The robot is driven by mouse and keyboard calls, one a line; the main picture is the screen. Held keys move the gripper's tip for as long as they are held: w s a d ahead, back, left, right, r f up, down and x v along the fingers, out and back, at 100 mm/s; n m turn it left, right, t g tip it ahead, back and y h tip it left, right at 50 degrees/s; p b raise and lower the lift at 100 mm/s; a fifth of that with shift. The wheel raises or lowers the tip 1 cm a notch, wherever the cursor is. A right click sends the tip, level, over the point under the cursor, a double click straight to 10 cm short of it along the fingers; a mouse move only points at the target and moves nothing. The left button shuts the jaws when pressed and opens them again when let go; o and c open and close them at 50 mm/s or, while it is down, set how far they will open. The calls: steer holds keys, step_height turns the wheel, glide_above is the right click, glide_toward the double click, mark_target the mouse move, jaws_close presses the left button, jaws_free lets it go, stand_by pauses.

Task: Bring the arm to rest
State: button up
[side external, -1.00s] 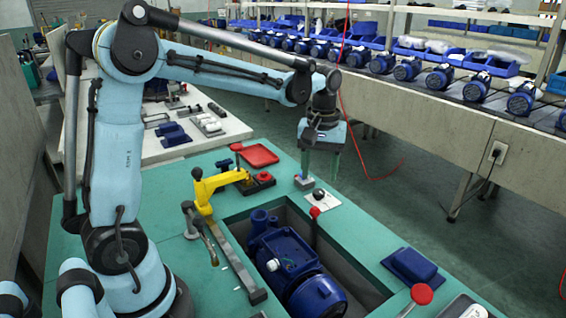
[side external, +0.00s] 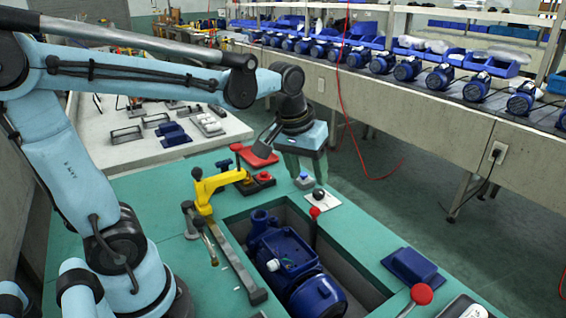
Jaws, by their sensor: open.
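My gripper (side external: 308,170) is at the end of my light-blue arm, above the far edge of the green workbench (side external: 165,212). Its two greenish fingers point down and stand apart, and nothing shows between them. It hangs near a small grey-and-blue block (side external: 304,181) and a white plate with a black knob (side external: 319,195). I cannot tell the exact gap between the fingertips and the block.
A blue pump (side external: 287,258) lies in the bench's recess. A yellow clamp (side external: 210,185), a red tray (side external: 256,157) and a red-knobbed lever (side external: 421,293) stand around it. A blue cover (side external: 413,265) lies at right. A conveyor (side external: 400,95) with several motors runs behind.

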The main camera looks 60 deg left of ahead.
steer(key=s+d+f+m+t, duration=0.2)
steer(key=s+m+t, duration=0.2)
steer(key=s+m, duration=0.1)
steer(key=shift+s+d+f, duration=0.2)
steer(key=shift+s+d, duration=0.05)
steer(key=shift+s, duration=0.45)
stand_by(0.9)
